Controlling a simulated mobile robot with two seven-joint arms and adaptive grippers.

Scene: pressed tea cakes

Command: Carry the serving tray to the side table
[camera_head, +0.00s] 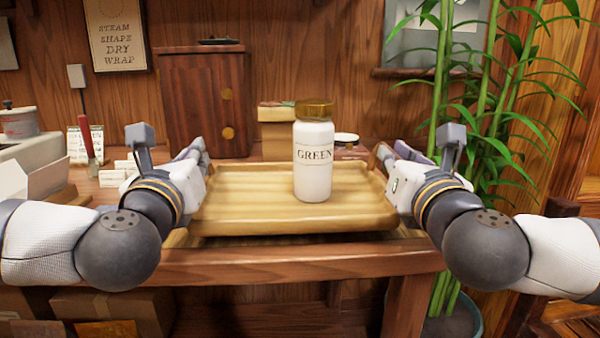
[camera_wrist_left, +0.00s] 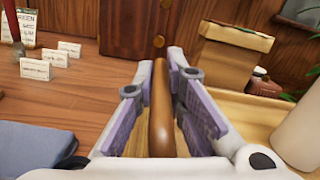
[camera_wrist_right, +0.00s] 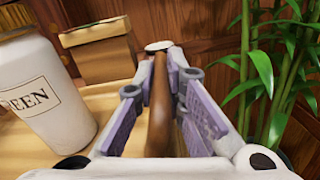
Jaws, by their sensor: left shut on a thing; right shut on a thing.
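The wooden serving tray (camera_head: 255,213) is held level between my two grippers, just above or at the wooden table; I cannot tell whether it touches. A white jar with a gold lid, labelled GREEN (camera_head: 313,165), stands upright on the tray, right of its middle. My left gripper (camera_head: 200,150) is shut on the tray's left handle, a brown bar (camera_wrist_left: 160,115) between its fingers in the left wrist view. My right gripper (camera_head: 385,155) is shut on the right handle, a brown bar (camera_wrist_right: 158,110) in the right wrist view. The side table cannot be made out for certain.
A dark wooden cabinet (camera_head: 203,100) and a light wooden box (camera_head: 276,135) stand behind the tray. A bamboo plant (camera_head: 480,130) stands close to my right arm. Cardboard boxes (camera_head: 120,308) are below the table (camera_head: 300,267).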

